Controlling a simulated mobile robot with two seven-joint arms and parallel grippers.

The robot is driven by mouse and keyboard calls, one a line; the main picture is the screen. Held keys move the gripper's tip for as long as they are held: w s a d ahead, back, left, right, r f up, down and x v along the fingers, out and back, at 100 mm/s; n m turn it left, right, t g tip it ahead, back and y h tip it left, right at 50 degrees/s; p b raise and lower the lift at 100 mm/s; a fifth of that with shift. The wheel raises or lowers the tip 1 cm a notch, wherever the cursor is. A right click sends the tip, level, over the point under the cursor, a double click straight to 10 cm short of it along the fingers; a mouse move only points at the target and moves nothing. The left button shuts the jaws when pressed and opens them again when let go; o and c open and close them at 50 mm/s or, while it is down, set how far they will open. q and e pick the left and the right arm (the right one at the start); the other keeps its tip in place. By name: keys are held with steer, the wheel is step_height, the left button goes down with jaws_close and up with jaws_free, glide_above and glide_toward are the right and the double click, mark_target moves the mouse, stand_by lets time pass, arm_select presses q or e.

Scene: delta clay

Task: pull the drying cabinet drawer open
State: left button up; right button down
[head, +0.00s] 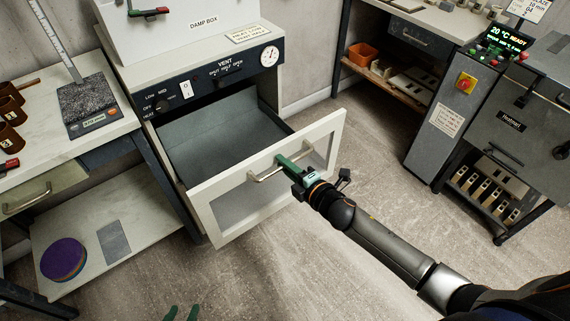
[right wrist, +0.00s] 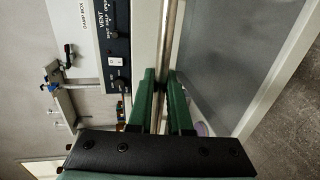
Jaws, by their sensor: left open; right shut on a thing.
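The drying cabinet (head: 215,60) stands at upper left in the head view. Its drawer (head: 225,140) is pulled well out, showing an empty grey inside. The drawer's pale front frames a grey panel and carries a metal bar handle (head: 262,178). My right gripper (head: 287,163) is shut on the handle near its middle. The right wrist view shows the bar (right wrist: 168,50) running between the two green fingers (right wrist: 160,100). My left gripper (head: 182,314) is open, with only its green fingertips showing at the bottom edge of the head view, apart from the drawer.
A side table (head: 105,130) with a scale (head: 88,105) and brown cups stands left; its lower shelf holds purple discs (head: 63,259). A grey machine (head: 520,110) stands right. The floor (head: 340,270) before the drawer is clear apart from my arm above it.

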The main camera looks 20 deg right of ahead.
steer(key=c, duration=1.1)
jaws_free()
steer(key=shift+c, duration=0.2)
steer(key=shift+s, duration=0.1)
steer(key=v, duration=1.2)
steer(key=shift+s, duration=0.15)
steer(key=s+a+f+m+g+h+p, duration=0.1)
steer(key=s+f+m+g+p, duration=0.1)
steer(key=s+f+m, duration=0.2)
steer(key=s+a+f+m+g+h+p, duration=0.1)
steer(key=s+f+m, duration=0.4)
steer(key=s+m, duration=0.5)
steer(key=m+g+h+p, duration=0.1)
steer(key=m+g+p, duration=0.1)
steer(key=m, duration=0.4)
steer(key=shift+a+p, duration=0.2)
steer(key=shift+p, duration=0.1)
